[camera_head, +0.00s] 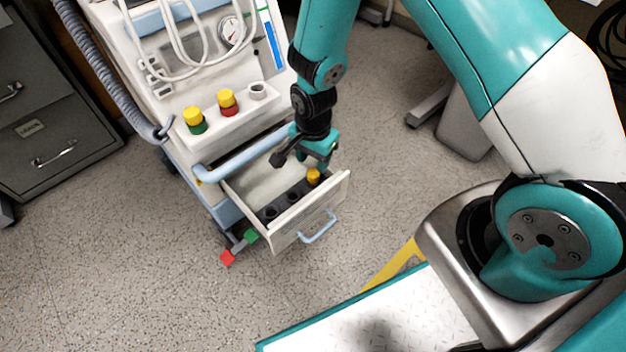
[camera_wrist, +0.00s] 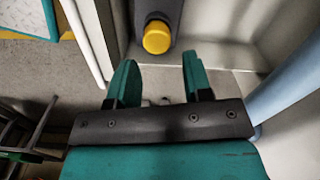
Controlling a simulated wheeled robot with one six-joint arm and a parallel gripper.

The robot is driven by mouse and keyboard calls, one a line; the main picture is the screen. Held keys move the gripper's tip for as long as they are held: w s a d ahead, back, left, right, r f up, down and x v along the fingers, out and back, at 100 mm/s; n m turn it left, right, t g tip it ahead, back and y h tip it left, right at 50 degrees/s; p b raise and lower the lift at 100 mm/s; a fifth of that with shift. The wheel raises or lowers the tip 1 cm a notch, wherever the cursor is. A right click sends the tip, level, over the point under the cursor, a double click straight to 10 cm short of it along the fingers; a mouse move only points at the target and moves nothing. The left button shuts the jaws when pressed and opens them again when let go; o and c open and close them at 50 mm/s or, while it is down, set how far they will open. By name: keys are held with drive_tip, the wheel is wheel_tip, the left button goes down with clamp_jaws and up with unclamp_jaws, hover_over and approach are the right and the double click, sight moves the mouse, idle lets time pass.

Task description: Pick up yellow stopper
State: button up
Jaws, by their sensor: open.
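A yellow stopper (camera_head: 313,176) stands in the dark holder (camera_head: 291,197) inside the open drawer (camera_head: 316,217), at the holder's right end. It also shows in the wrist view (camera_wrist: 157,38), ahead of my fingertips and a little left of the middle of the gap between them. My gripper (camera_head: 301,160) is over the drawer, above and slightly left of the stopper. In the wrist view the two green fingers (camera_wrist: 157,75) are apart with nothing between them. Two other yellow-topped pieces, one with a green base (camera_head: 194,120) and one with a red base (camera_head: 228,102), sit on the machine's ledge.
The machine's blue handle (camera_head: 243,153) runs close beside my gripper, left of it. A white empty socket (camera_head: 257,91) is on the ledge. The drawer's walls surround the holder. Floor in front is clear.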

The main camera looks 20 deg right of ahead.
sight(314, 173)
drive_tip(key=f+b, duration=0.1)
drive_tip(key=f, duration=0.1)
drive_tip(key=f+b, duration=0.2)
drive_tip(key=f, duration=0.1)
drive_tip(key=shift+s+f, duration=0.2)
drive_tip(key=shift+f, duration=0.05)
drive_tip(key=shift+r, duration=0.1)
drive_tip(key=c, duration=0.8)
drive_tip(key=shift+c, duration=0.2)
drive_tip(key=shift+r, duration=0.15)
wheel_tip(314, 173, up, 20)
drive_tip(key=p, duration=0.8)
